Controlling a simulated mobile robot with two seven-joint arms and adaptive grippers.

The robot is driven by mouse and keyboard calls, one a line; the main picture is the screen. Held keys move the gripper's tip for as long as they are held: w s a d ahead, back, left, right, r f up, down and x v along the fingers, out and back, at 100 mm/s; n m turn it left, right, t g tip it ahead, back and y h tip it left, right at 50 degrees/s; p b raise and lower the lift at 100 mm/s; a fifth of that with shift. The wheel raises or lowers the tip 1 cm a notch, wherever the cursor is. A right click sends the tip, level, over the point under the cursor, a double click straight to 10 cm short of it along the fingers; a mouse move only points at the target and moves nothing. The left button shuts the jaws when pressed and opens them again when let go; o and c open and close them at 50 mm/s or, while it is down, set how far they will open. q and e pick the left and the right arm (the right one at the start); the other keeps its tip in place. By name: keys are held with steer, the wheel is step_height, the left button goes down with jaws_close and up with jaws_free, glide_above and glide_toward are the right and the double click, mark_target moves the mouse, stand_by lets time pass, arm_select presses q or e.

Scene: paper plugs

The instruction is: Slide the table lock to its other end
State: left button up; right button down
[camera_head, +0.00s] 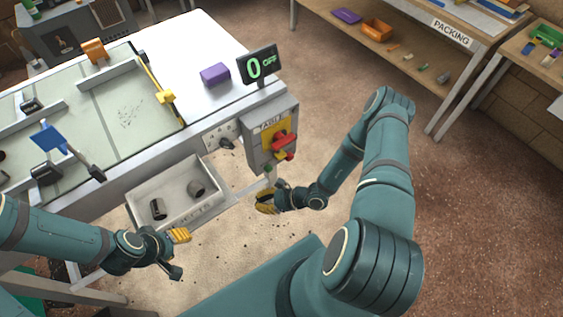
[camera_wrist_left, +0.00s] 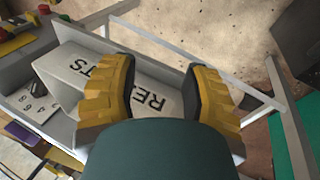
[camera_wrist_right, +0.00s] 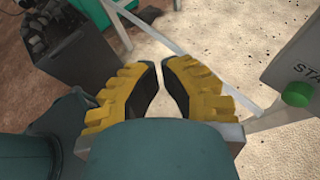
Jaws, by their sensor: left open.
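A grey control box (camera_head: 257,152) on the table's front right corner bears a lettered label, a red handle (camera_head: 284,143) on a yellow plate and a green button, also in the right wrist view (camera_wrist_right: 297,94). I cannot tell for sure which part is the table lock. A yellow bar-like part (camera_head: 165,95) lies along the worktable's (camera_head: 120,110) pale top. My right gripper (camera_head: 266,198) is just below the box, empty, its fingertips a narrow gap apart. My left gripper (camera_head: 180,252) is open and empty in front of the rejects tray, which shows between its fingers.
The rejects tray (camera_head: 180,216) holds two dark plugs. A numbered dial (camera_head: 226,142) sits left of the box. A display (camera_head: 258,64) and a purple block (camera_head: 215,74) stand above. A packing bench (camera_head: 410,60) is at the back right; the floor between is clear.

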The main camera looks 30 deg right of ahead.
steer(key=w+d+f+m+t+h, duration=0.25)
steer(key=d+m+t+h, duration=0.3)
steer(key=d, duration=0.35)
steer(key=m+h, duration=0.4)
steer(key=h, duration=0.1)
glide_toward(275, 159)
steer(key=s+f, duration=0.3)
steer(key=s, duration=0.1)
steer(key=shift+t+y, duration=0.35)
steer(key=x, duration=0.9)
steer(key=shift+w+d+r, duration=0.1)
steer(key=shift+w+d, duration=0.05)
steer(key=shift+d, duration=0.25)
step_height(275, 159, up, 3)
steer(key=shift+r+p, duration=0.15)
steer(key=shift+p, duration=0.25)
steer(key=shift+r, duration=0.4)
steer(key=shift+r, duration=0.1)
